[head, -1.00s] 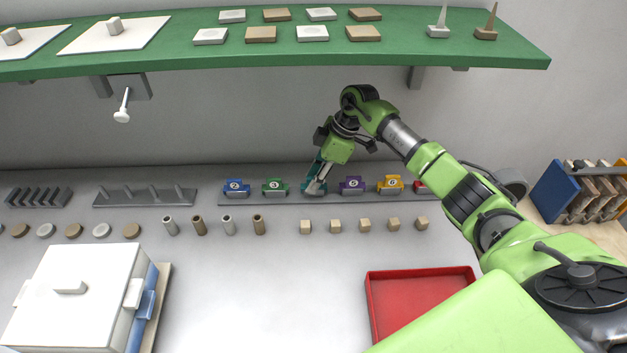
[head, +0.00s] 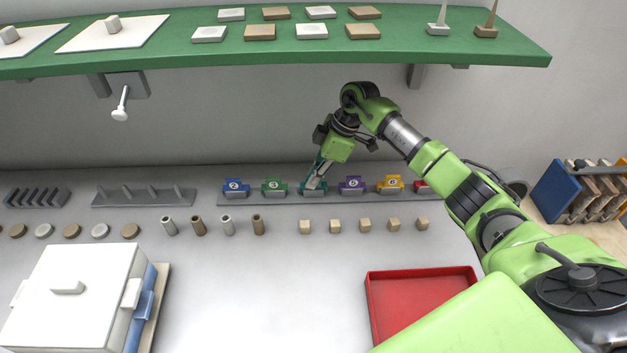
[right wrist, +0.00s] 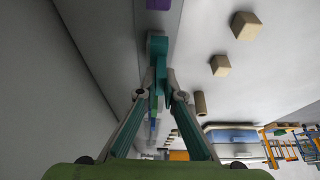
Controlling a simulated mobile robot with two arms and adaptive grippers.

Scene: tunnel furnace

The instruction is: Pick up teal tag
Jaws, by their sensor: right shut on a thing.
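The teal tag (head: 313,188) stands in the row of numbered tags on the grey rack, between the green tag 3 and the purple tag 5. My right gripper (head: 317,183) reaches down to it from behind and above and is shut on it, covering much of its face. In the right wrist view the teal tag (right wrist: 157,50) lies between the closed fingertips of the right gripper (right wrist: 160,85). The tag seems to be at the rack still; whether it is clear of its slot I cannot tell. My left gripper is in neither view.
The blue tag 2 (head: 236,187), green tag 3 (head: 275,187), purple tag 5 (head: 352,185) and yellow tag 6 (head: 390,184) flank it closely. Wooden cubes (head: 335,226) stand in front. A red tray (head: 372,310) lies nearer. The green shelf (head: 180,58) overhangs behind.

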